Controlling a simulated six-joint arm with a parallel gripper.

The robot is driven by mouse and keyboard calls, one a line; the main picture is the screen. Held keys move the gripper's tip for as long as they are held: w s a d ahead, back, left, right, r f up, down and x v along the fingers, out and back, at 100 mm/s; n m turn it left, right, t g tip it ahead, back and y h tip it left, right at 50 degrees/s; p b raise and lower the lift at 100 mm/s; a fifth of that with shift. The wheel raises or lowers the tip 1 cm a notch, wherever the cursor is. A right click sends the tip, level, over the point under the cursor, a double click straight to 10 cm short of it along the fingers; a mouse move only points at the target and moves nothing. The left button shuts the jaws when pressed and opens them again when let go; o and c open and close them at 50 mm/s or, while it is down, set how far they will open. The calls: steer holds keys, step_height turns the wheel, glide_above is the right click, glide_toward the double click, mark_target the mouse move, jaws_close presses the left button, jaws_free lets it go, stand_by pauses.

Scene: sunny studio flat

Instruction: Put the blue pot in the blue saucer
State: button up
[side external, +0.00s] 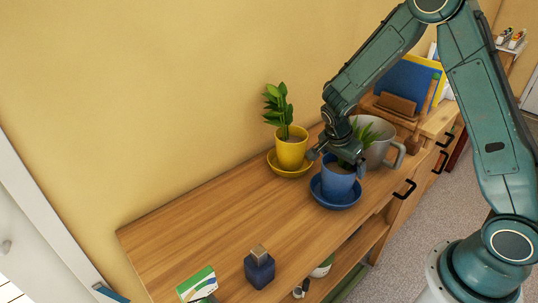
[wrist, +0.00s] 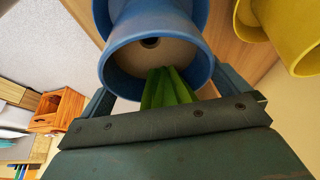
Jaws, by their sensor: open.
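The blue pot (side external: 338,188) stands upright in the blue saucer (side external: 334,204) on the wooden cabinet top. A green plant (side external: 366,131) shows above it, partly hidden by my gripper. My gripper (side external: 337,162) is at the pot's rim, with its open fingers on either side of the pot. In the wrist view the blue pot (wrist: 120,56) and its plant (wrist: 170,88) lie between the fingers (wrist: 168,92). Whether the fingers touch the pot I cannot tell. Part of the saucer (wrist: 200,12) shows behind the pot there.
A yellow pot (side external: 291,152) with a plant stands in a yellow saucer (side external: 288,173) behind to the left. A grey mug (side external: 378,152) is close behind the gripper. A dark blue bottle (side external: 259,270) stands at the front. The cabinet top (side external: 220,225) between is clear.

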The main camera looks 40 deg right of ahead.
steer(key=v, duration=1.1)
steer(key=shift+a+r, duration=0.1)
steer(key=s+a+r+n+t+y, duration=0.2)
steer(key=s+a+r+n, duration=0.1)
steer(key=s+r+n, duration=0.4)
steer(key=s+a+r+n+t+y, duration=0.2)
steer(key=s+r+n, duration=0.4)
steer(key=s+n, duration=0.5)
steer(key=s+a+t, duration=0.1)
steer(key=s, duration=0.2)
steer(key=shift+a+r+t, duration=0.3)
steer(key=shift+a+r, duration=0.1)
